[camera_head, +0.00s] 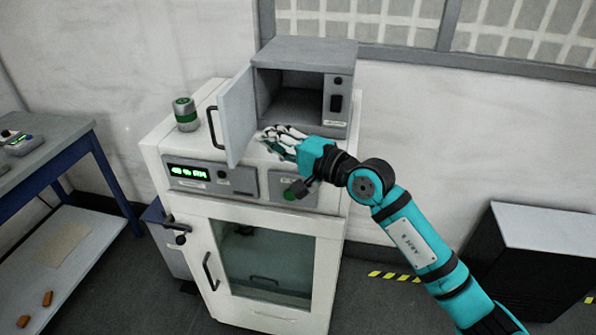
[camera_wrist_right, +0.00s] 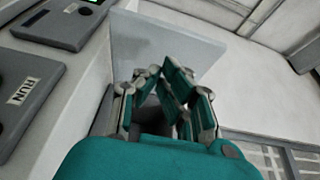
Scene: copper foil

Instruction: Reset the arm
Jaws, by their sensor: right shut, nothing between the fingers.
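My right arm (camera_head: 405,235) reaches in from the lower right. My right gripper (camera_head: 277,138) is at the inner side of the open door (camera_head: 237,112) of a small grey oven (camera_head: 310,52), in front of its dark opening. In the right wrist view the gripper's fingers (camera_wrist_right: 163,85) are drawn together with nothing between them, and the grey door panel (camera_wrist_right: 165,45) is beyond them. I cannot tell whether the fingertips touch the door. My left gripper is not in view.
The oven stands on a white cabinet (camera_head: 190,215) with a glass front door and a green-lit display panel (camera_head: 188,172). A green-topped cylinder (camera_head: 186,114) stands left of the oven door. A blue-legged bench (camera_head: 50,140) is at the left. A dark-fronted box (camera_head: 540,220) stands at the right.

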